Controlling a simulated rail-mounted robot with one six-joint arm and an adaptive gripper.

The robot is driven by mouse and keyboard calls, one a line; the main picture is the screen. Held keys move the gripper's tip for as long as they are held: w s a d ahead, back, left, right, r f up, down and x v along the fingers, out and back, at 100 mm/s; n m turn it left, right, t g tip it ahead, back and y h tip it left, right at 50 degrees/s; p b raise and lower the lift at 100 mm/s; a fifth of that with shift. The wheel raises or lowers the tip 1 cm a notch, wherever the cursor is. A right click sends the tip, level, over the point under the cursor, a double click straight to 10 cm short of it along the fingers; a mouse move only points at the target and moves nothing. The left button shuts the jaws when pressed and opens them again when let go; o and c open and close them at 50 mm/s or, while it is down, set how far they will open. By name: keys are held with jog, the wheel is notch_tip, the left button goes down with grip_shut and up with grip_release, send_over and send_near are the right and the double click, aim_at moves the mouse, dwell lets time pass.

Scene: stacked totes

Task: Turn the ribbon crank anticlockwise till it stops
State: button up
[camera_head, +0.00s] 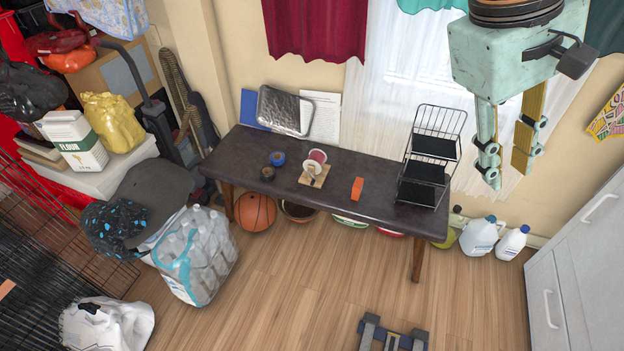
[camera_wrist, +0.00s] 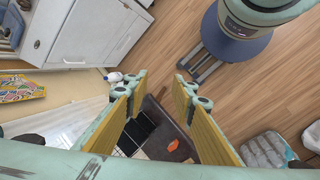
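The ribbon crank (camera_head: 314,167) stands on the dark table, a red and white spool on a small wooden base with a small pale part at its front that may be the handle. It is too small to tell how the handle is turned. My gripper (camera_head: 507,168) hangs at the upper right, well to the right of the crank and apart from it. Its two yellow-padded fingers are spread with nothing between them. They also show open in the wrist view (camera_wrist: 161,84), where I cannot make out the crank.
The dark table (camera_head: 240,160) also bears blue tape (camera_head: 277,158), a dark roll (camera_head: 267,173), an orange block (camera_head: 357,187), a silver tray (camera_head: 285,110) at the back, and a black wire rack (camera_head: 425,192) between my gripper and the crank. White jugs (camera_head: 480,236) stand on the floor at right.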

jog(key=w+f+n+h, duration=0.3)
jog(key=w+f+h, duration=0.1)
jog(key=w, duration=0.7)
jog(key=w+f+n+h, duration=0.3)
jog(key=w+f, duration=0.2)
jog(key=w, duration=0.6)
jog(key=w+a+f+n+t+h+p, duration=0.1)
jog(key=w+a+f+n+t+h, duration=0.15)
jog(key=w+a+f, duration=0.4)
jog(key=w+a+f+n+t+h, duration=0.1)
jog(key=w+a+f+n+t, duration=0.25)
jog(key=w+f, duration=0.45)
jog(key=w+a+f+n+t, duration=0.4)
jog(key=w+a+f+n, duration=0.15)
jog(key=a+f, duration=0.3)
jog(key=n+t+y, duration=0.7)
jog(key=n+y, duration=0.3)
send_near(312, 185)
jog(key=v, duration=0.2)
jog(key=p+v, duration=0.1)
jog(key=v, duration=0.1)
jog(key=shift+a+f, duration=0.2)
jog(key=shift+f, duration=0.1)
jog(key=shift+w, duration=0.1)
jog(key=shift+r+b+x, duration=0.15)
jog(key=shift+b+x, duration=0.55)
jog(key=shift+x, duration=2.7)
jog(key=shift+r+b+x, duration=0.15)
jog(key=shift+b+x, duration=0.5)
jog(key=shift+x, duration=2.75)
